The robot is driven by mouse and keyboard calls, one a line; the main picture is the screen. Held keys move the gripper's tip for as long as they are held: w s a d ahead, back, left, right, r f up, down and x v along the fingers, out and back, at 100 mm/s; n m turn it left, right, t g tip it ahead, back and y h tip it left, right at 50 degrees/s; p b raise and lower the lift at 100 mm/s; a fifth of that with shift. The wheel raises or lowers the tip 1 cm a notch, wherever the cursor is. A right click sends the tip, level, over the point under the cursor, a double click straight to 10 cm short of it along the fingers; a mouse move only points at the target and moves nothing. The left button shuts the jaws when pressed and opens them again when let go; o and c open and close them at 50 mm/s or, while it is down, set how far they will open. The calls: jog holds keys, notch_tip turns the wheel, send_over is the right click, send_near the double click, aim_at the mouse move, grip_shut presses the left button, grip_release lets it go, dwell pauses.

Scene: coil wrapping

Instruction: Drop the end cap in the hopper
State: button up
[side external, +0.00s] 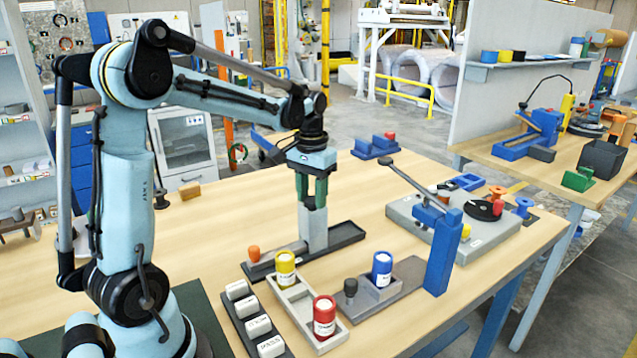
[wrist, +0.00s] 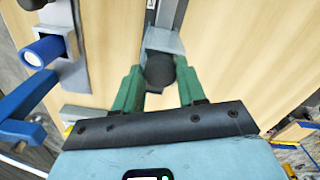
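Yellow (side external: 285,270), red (side external: 324,318) and blue (side external: 381,268) capped cylinders stand in grey holders in front. A blue lever post (side external: 443,255) rises at right. Bare table lies behind the hopper.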

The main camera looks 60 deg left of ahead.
jog(key=o, duration=0.5)
jog(key=shift+c, duration=0.2)
jog(key=shift+r, duration=0.15)
notch_tip(320, 180, up, 12)
dwell(0.5)
jog(key=s+d+f+m+t, duration=0.2)
jog(key=s+d+f+t, duration=0.1)
jog(key=d, duration=0.5)
jog(key=s+d+f+m+t, duration=0.2)
jog(key=s+d+f+t, duration=0.2)
jog(key=d+f, duration=0.3)
jog(key=shift+s+d+f, duration=0.4)
jog(key=shift+s+d, duration=0.05)
jog(key=shift+d, duration=0.25)
